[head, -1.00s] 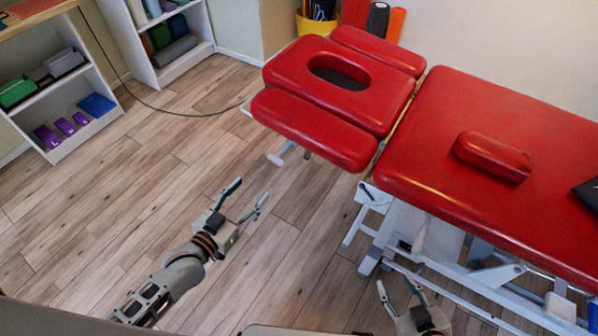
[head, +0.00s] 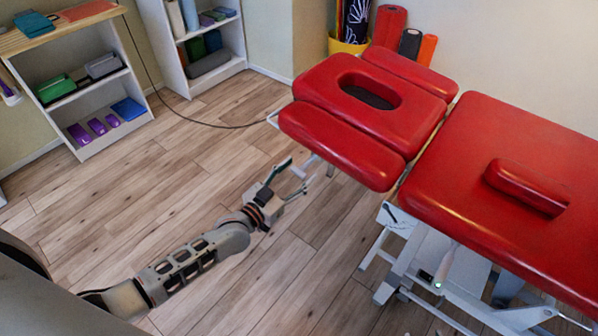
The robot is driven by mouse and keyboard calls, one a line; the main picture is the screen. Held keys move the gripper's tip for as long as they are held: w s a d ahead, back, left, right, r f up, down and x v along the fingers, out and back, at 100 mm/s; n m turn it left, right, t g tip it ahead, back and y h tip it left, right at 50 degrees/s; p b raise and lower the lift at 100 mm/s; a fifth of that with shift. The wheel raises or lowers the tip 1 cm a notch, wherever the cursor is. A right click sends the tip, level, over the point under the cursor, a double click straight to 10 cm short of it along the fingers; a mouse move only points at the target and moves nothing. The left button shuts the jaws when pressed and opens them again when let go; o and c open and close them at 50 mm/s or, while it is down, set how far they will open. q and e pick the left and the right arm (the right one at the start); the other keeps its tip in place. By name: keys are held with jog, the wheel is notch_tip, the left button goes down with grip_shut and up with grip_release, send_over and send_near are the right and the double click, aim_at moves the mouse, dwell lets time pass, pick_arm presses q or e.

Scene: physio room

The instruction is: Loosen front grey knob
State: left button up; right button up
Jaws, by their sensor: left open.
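The red treatment table has a headrest section (head: 372,97) with a face hole, and a longer red main section (head: 500,190). My left gripper (head: 301,168) is open and empty, its fingers pointing at the underside of the headrest's near armrest pad (head: 340,147). The fingers overlap the pale metal parts below that pad, so I cannot clearly make out the front grey knob. A small part of the fittings (head: 331,170) shows just right of the fingers. I cannot tell whether the gripper touches anything. My right gripper is out of view.
The white table frame (head: 425,262) stands below the main section at the right. Shelves (head: 88,85) with boxes stand at the far left. A yellow bin (head: 348,46) is behind the headrest. A dark cable (head: 190,123) crosses the floor. The wooden floor (head: 130,200) is otherwise clear.

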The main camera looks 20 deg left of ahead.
pick_arm(q)
jog(key=shift+w+d, duration=0.1)
jog(key=shift+w, duration=0.15)
jog(key=c, duration=1.1)
